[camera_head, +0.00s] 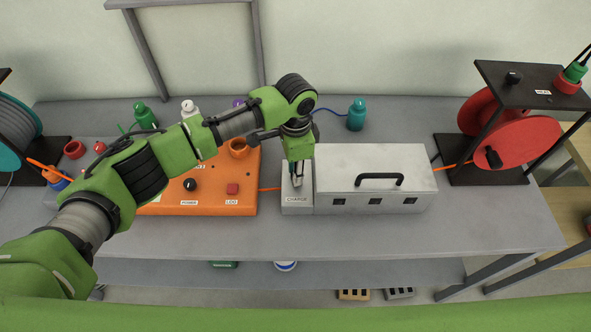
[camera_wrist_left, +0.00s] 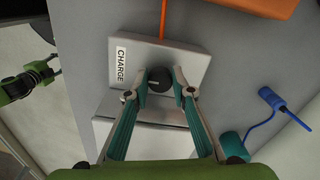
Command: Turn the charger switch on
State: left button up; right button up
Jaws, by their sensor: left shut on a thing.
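The charger is a light grey box (camera_head: 297,205) with a CHARGE label, left of the long white box. In the left wrist view its plate (camera_wrist_left: 190,57) carries the charger switch, a round dark knob (camera_wrist_left: 159,79) with a pale pointer mark. My left gripper (camera_head: 297,181) reaches down over the charger from above. In the left wrist view its two fingers (camera_wrist_left: 159,93) are on either side of the knob, shut on it. In the head view the gripper hides the knob. My right gripper (camera_wrist_left: 42,76) shows small at the left edge of the left wrist view; its jaw state is unclear.
An orange panel (camera_head: 245,200) with a knob and a red button is to the left, linked by an orange cable. The white box (camera_head: 335,155) with a black handle stands right beside the charger. A red reel (camera_head: 520,145) is at far right. The front bench strip is clear.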

pick_arm(q)
jog(key=shift+m, duration=0.3)
jog(key=m+p, duration=0.1)
jog(key=m, duration=0.8)
jog(key=shift+w+d+m, duration=0.1)
jog(key=shift+w+m, duration=0.05)
jog(key=shift+m, duration=0.25)
jog(key=m, duration=0.4)
jog(key=shift+w+m, duration=0.1)
jog(key=shift+m, duration=1.6)
jog(key=shift+d, duration=0.1)
jog(key=o, duration=1.1)
